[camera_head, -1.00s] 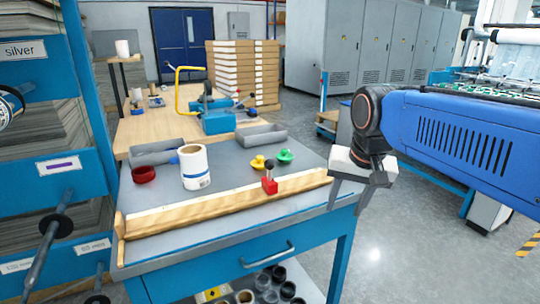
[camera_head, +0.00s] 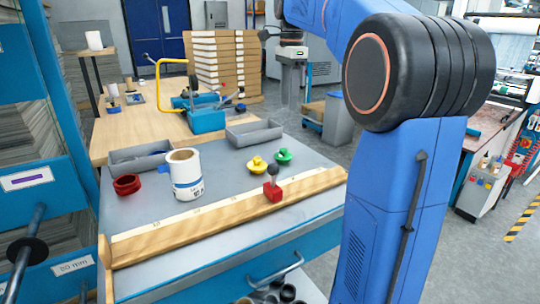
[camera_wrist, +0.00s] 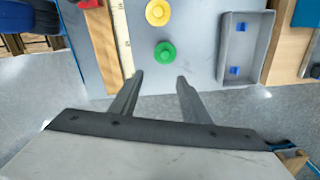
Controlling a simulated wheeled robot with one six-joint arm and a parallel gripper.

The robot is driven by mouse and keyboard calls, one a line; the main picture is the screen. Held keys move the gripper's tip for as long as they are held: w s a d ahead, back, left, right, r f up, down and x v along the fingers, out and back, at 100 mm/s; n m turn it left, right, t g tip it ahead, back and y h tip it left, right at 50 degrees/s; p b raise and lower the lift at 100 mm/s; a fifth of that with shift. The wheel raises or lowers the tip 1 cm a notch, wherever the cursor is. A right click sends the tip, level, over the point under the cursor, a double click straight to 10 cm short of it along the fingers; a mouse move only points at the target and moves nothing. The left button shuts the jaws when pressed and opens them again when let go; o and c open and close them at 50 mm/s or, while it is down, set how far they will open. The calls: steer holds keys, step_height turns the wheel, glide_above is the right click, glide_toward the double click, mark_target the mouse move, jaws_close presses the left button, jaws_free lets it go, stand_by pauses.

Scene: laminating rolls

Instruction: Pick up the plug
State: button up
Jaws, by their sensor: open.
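Two small knobbed pieces that look like plugs sit on the grey bench top (camera_head: 225,165). The yellow plug (camera_head: 257,165) is left of the green plug (camera_head: 283,156). In the wrist view the green plug (camera_wrist: 165,52) is just ahead of my fingertips, and the yellow plug (camera_wrist: 158,12) is farther off beyond it. My gripper (camera_wrist: 160,78) is open and empty, apart from both plugs, with its fingers over the bench edge.
A wooden rule with a red block (camera_head: 272,190) runs along the bench front. A white roll (camera_head: 185,175) and red ring (camera_head: 127,184) stand at left. Grey trays (camera_head: 254,133) lie behind the plugs. One tray (camera_wrist: 240,45) is right of the green plug in the wrist view.

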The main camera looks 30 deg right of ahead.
glide_above(284, 149)
steer(key=f, duration=1.2)
steer(key=shift+s+d, duration=0.2)
steer(key=shift+s, duration=0.05)
steer(key=shift+w+a+f, duration=0.1)
steer(key=shift+w+f, duration=0.05)
steer(key=shift+f, duration=1.15)
steer(key=shift+w+a+f, duration=0.1)
steer(key=shift+f, duration=1.15)
jaws_close()
